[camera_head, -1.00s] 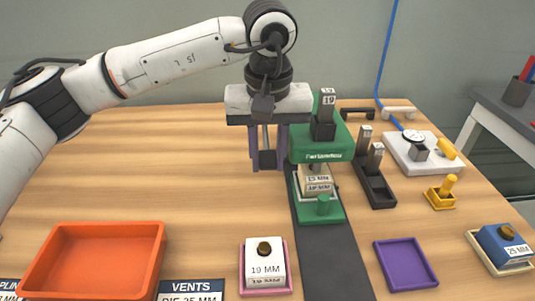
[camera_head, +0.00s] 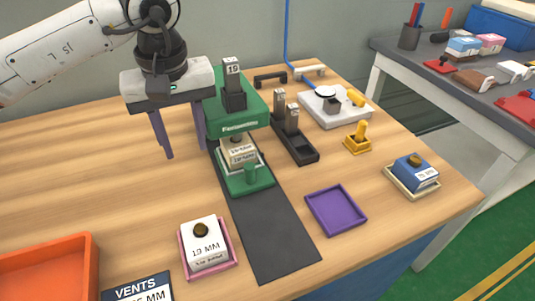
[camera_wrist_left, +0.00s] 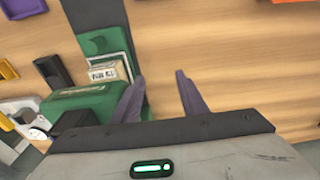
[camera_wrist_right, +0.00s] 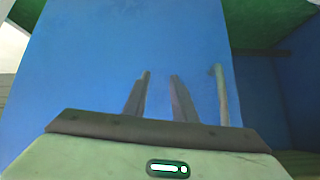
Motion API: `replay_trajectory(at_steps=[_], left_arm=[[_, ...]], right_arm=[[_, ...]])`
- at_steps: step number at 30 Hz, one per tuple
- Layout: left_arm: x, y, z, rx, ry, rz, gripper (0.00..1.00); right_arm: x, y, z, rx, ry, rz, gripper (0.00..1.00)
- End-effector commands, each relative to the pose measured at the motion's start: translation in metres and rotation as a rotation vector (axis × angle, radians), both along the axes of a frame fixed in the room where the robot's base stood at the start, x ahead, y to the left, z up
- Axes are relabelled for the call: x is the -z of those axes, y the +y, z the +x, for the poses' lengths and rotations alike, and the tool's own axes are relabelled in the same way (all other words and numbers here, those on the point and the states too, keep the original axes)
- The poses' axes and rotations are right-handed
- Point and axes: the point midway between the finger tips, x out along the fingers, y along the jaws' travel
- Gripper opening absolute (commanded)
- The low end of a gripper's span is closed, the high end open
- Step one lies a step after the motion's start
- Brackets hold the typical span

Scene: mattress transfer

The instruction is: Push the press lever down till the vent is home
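The green press (camera_head: 237,122) stands on the table with a pale labelled block (camera_head: 243,152) in its lower opening. A black holder with a metal piece marked 19 (camera_head: 232,68) stands upright on top of the press. I cannot make out a separate lever; the left gripper's body may hide it. My left gripper (camera_head: 186,152) is left of the press, pointing down, its fingers apart with nothing between them. The left wrist view shows the same gap (camera_wrist_left: 159,75) beside the press (camera_wrist_left: 85,100). My right gripper (camera_wrist_right: 161,76) shows only in its wrist view, fingers apart and empty against a blue surface.
A pink tray (camera_head: 232,262) holds a white 19 MM block (camera_head: 205,247). An empty purple tray (camera_head: 335,210), a black rack (camera_head: 307,152), a yellow stand (camera_head: 357,143) and a blue block (camera_head: 415,172) stand to the right. An orange bin (camera_head: 45,270) is front left.

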Motion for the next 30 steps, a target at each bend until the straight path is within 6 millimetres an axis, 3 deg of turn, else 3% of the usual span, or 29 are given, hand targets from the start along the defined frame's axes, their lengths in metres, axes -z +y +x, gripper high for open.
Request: replay_trajectory(at_steps=[8, 20, 26, 30], left_arm=[[-0.014, -0.004, 0.002, 0.004, -0.012, -0.011, 0.45], [-0.089, 0.003, 0.016, 0.002, -0.011, -0.010, 0.45], [-0.106, 0.008, 0.026, -0.004, 0.113, -0.057, 0.45], [-0.129, 0.008, 0.026, 0.002, 0.107, -0.055, 0.45]], right_arm=[[-0.004, -0.001, -0.003, -0.002, 0.007, -0.003, 0.25], [-0.052, 0.000, -0.002, 0.000, 0.004, 0.000, 0.25], [-0.077, 0.000, -0.002, 0.000, 0.004, 0.000, 0.25], [-0.069, 0.000, -0.002, 0.000, 0.004, 0.000, 0.25]])
